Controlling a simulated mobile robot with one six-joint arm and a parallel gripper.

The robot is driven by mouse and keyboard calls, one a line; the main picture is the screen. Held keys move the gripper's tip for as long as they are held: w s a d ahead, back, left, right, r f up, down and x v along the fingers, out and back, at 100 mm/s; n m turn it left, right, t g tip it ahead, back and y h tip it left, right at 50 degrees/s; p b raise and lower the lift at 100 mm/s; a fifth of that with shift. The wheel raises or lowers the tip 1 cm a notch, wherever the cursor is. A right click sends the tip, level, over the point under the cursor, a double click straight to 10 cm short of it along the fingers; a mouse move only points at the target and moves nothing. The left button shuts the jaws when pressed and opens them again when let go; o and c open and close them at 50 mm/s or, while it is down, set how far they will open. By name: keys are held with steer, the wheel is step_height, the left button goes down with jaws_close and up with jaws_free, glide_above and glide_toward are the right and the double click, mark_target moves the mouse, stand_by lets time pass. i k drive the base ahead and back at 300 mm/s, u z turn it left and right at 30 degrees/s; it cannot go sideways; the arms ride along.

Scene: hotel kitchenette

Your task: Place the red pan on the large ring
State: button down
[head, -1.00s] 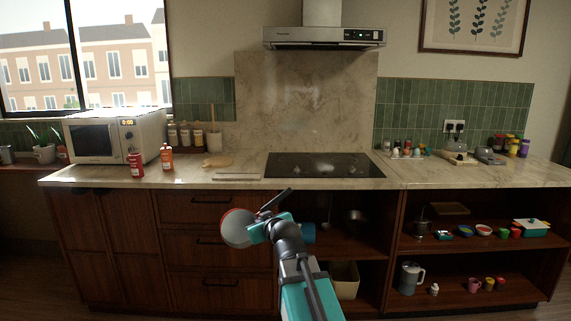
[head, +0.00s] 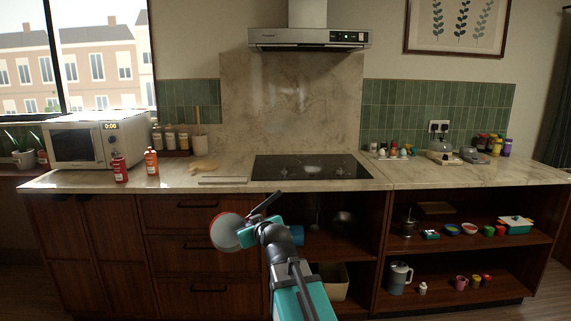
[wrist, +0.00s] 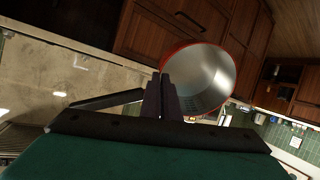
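The red pan (head: 226,231) has a red rim and a bare metal inside. It is tilted on its side in front of the drawers, below counter height. In the wrist view, the fingers (wrist: 166,96) meet at the near rim of the pan (wrist: 205,80), and the dark handle sticks out to the left. The black cooktop (head: 345,171) is set in the counter, up and right of the pan. Pale reflections lie on its glass, and I cannot make out the large ring clearly.
A range hood (head: 305,39) hangs above the cooktop. Left of it on the counter (head: 225,172) are a flat board, two red bottles and a microwave (head: 95,142). Small jars (head: 392,150) stand to the right. Open shelves below hold cookware and cups.

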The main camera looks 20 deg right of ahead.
mark_target(296, 162)
steer(key=z, duration=0.05)
steer(key=i, duration=0.9)
steer(key=u, duration=0.05)
